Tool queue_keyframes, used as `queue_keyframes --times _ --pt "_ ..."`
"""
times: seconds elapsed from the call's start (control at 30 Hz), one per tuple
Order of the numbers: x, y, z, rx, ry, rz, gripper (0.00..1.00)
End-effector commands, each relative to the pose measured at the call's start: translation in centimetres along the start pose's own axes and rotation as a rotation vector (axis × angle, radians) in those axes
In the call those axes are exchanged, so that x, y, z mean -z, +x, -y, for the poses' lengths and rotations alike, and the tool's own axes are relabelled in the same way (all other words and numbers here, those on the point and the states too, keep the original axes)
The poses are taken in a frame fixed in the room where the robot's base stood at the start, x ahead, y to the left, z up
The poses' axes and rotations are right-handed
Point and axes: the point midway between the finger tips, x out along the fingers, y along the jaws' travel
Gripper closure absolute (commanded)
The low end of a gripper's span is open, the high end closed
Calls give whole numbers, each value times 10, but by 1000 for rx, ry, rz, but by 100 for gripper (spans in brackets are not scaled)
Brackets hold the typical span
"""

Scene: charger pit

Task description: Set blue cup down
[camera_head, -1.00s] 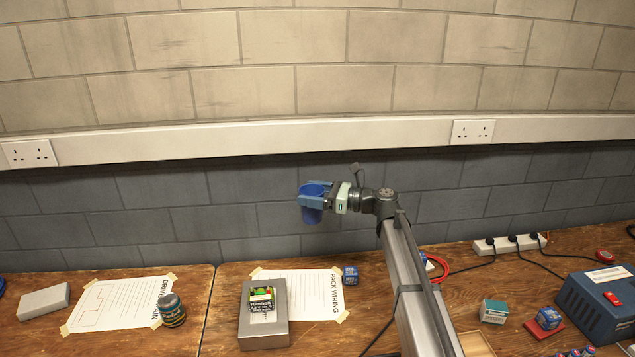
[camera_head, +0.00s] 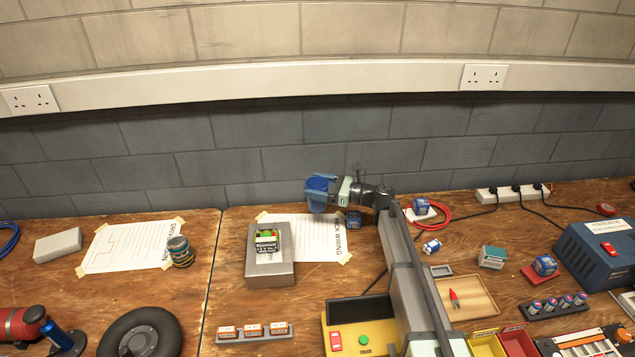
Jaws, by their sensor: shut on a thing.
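The blue cup (camera_head: 317,196) is held upright, its open rim facing up. My gripper (camera_head: 320,192) is shut on the cup, with its fingers around the cup's sides. In the picture the cup overlaps the upper part of the PACK WIRING sheet (camera_head: 325,252) and the wall behind. It appears to be in the air above the back of the bench; its exact height cannot be told. My arm reaches up from the lower middle and hides part of the bench (camera_head: 218,278).

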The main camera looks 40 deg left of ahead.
Motion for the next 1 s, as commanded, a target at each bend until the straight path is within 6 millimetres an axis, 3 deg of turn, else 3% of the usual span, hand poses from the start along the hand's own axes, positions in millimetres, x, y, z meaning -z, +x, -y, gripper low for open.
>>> queue_keyframes --times 0.6,1.0 --pt "52 0 0 0 2 0 49" --pt "62 0 0 0 0 0 49"
